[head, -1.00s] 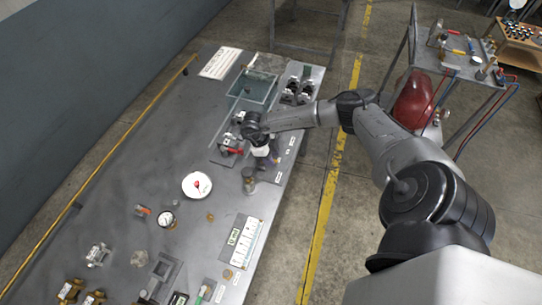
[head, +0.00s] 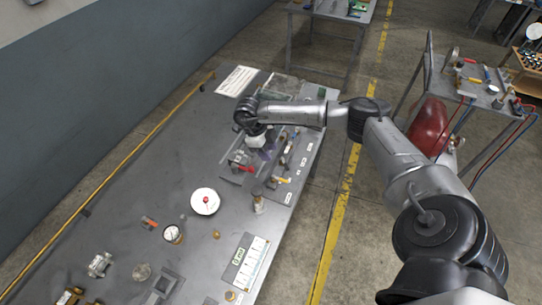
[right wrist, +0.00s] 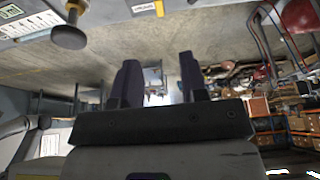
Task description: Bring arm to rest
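My right arm (head: 295,113) reaches in from the right over the far part of the grey table (head: 130,195). Its gripper (head: 262,152) points down over the table near a red-handled valve (head: 243,158). In the right wrist view the two dark fingers (right wrist: 158,78) stand apart with nothing between them. The arm covers part of the green-grey tray (head: 278,88) behind it. My left gripper is in neither view.
A white round dish with a red centre (head: 205,201), a gauge (head: 172,234), a brass-topped jar (head: 258,203) and a labelled white panel (head: 249,262) are on the table. A cart with tools (head: 485,88) and a red tank (head: 428,127) stand right. Floor between is clear.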

